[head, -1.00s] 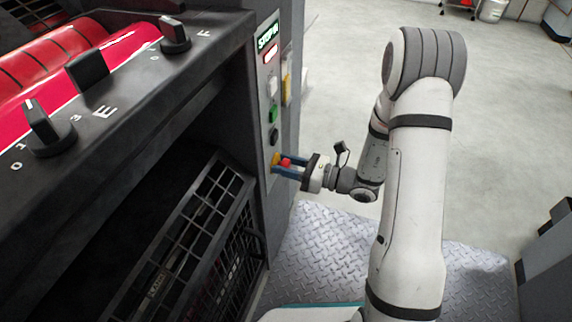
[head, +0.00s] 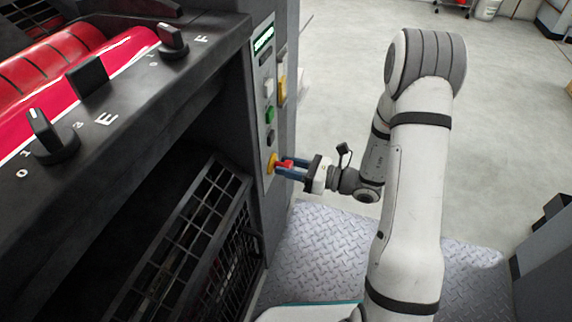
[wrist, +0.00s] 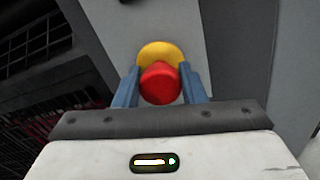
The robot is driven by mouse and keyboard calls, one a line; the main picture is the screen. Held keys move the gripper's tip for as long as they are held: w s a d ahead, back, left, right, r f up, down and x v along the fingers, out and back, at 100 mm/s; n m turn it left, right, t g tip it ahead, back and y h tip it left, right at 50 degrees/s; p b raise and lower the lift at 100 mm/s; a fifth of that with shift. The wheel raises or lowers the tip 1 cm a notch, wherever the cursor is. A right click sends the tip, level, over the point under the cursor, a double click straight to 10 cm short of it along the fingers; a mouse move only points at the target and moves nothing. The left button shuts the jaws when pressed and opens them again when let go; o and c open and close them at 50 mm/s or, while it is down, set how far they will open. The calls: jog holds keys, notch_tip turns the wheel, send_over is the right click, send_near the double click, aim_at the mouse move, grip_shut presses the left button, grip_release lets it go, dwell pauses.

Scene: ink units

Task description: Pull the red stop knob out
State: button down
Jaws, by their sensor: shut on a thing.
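The red stop knob (head: 287,163) sits in front of its yellow round base (head: 273,163) low on the upright control panel. In the wrist view the red knob (wrist: 160,84) lies between the two blue fingers, with the yellow base (wrist: 161,52) behind it. My gripper (head: 286,168) is shut on the knob from the right, with a finger on either side.
Green (head: 269,115) and black (head: 270,136) buttons and a small display (head: 263,40) are above the knob on the panel. A dark grille (head: 190,240) is at lower left. Rotary switches (head: 52,135) top the machine. The tread-plate floor (head: 330,250) is clear.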

jog(key=c, duration=0.9)
grip_release()
jog(key=shift+d, duration=0.1)
jog(key=p+v, duration=0.2)
jog(key=v, duration=0.5)
jog(key=shift+s+d, duration=0.15)
jog(key=shift+d, duration=0.2)
jog(key=shift+r, duration=0.1)
jog(key=s+a+r+n+g+h+p, duration=0.2)
jog(key=s+r+n+g+h+p, duration=0.35)
jog(key=r, duration=0.65)
jog(key=s+a+r+n+g+h+p, duration=0.15)
jog(key=s+r+n+g+p, duration=0.25)
jog(key=s+r+n+p, duration=0.6)
jog(key=d+r+n+t+h+p, duration=0.2)
jog(key=r+p, duration=0.3)
jog(key=r, duration=0.3)
jog(key=d+r+n+t+h+p, duration=0.2)
jog(key=d+r+n+h+p, duration=0.2)
jog(key=r, duration=0.4)
jog(key=d+r+n+t+h+p, duration=0.2)
jog(key=d+r+n+h+p, duration=0.1)
jog(key=r+p, duration=0.3)
notch_tip(320, 180, up, 2)
jog(key=shift+s+r+h, duration=0.25)
jog(key=shift+s+h, duration=0.2)
jog(key=shift+h, duration=0.05)
